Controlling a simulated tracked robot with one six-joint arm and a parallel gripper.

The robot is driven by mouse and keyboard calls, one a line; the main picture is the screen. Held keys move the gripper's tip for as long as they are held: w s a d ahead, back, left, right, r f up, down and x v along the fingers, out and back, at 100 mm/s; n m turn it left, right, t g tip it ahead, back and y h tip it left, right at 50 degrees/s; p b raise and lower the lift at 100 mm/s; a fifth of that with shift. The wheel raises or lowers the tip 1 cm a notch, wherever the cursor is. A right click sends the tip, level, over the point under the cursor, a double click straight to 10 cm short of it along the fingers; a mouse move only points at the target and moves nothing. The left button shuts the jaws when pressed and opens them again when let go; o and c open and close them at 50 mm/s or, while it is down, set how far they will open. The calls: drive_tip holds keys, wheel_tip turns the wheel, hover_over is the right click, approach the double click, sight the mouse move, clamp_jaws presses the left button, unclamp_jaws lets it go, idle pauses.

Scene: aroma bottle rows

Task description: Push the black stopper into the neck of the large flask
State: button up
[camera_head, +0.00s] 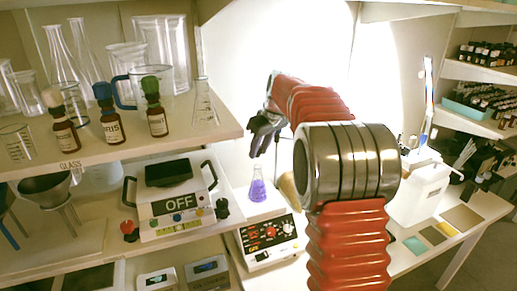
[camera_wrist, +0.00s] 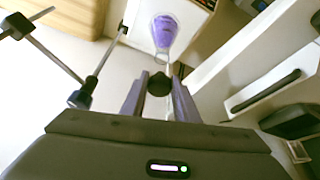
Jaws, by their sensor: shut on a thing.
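My gripper (camera_head: 266,150) is shut on a small black stopper (camera_wrist: 158,85), which sits between the two fingers in the wrist view. In the head view the stopper cannot be made out. A clear conical flask (camera_head: 257,187) with purple liquid stands upright just below my gripper. It also shows at the top of the wrist view (camera_wrist: 164,32), beyond the stopper. The stopper appears apart from the flask; the exact gap to its neck is hard to judge.
A balance-like device marked OFF (camera_head: 177,205) is to the left. The shelf above (camera_head: 150,135) holds glassware and dropper bottles (camera_head: 110,125). A white container (camera_head: 418,190) stands right. A stand with rods (camera_wrist: 85,92) shows left in the wrist view.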

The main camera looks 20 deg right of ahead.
drive_tip(key=shift+f, duration=1.4)
drive_tip(key=shift+s+f, duration=0.15)
drive_tip(key=shift+f, duration=1.2)
idle(0.8)
drive_tip(key=o, duration=1)
drive_tip(key=shift+r, duration=0.15)
drive_tip(key=shift+r, duration=3.35)
